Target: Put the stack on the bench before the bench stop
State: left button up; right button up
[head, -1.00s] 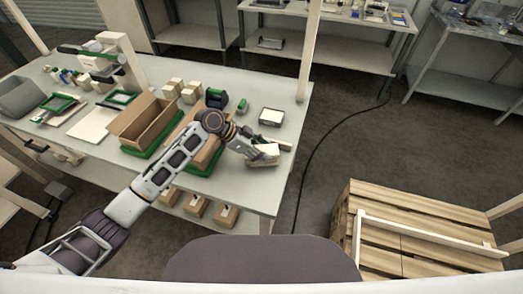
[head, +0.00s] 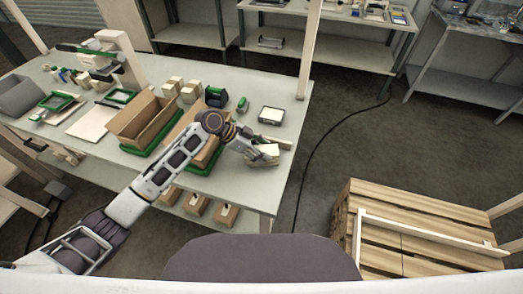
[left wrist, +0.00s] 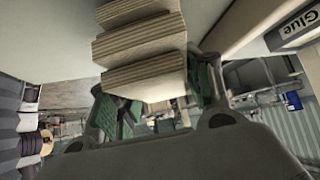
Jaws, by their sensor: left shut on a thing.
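My left gripper (head: 261,158) is near the right end of the bench (head: 226,189), close to its front corner. It is shut on the stack (head: 270,150), a small pale block in the head view. In the left wrist view the stack (left wrist: 143,45) shows several tan layers between green-padded fingers (left wrist: 155,105). A light strip (head: 283,141) lies just behind the stack and may be the bench stop. I cannot tell whether the stack touches the strip or the bench top. My right gripper is out of view.
An open cardboard box (head: 142,121) stands on a green base left of my arm; another is partly hidden by my arm. A dark-framed white-topped box (head: 271,115) stands behind the stack. A pallet (head: 420,232) stands on the floor to the right. A "Glue" label (left wrist: 298,33) shows in the wrist view.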

aim_at(261, 149)
pick_arm(q)
jog(key=o, duration=1.3)
jog(key=shift+r, duration=5)
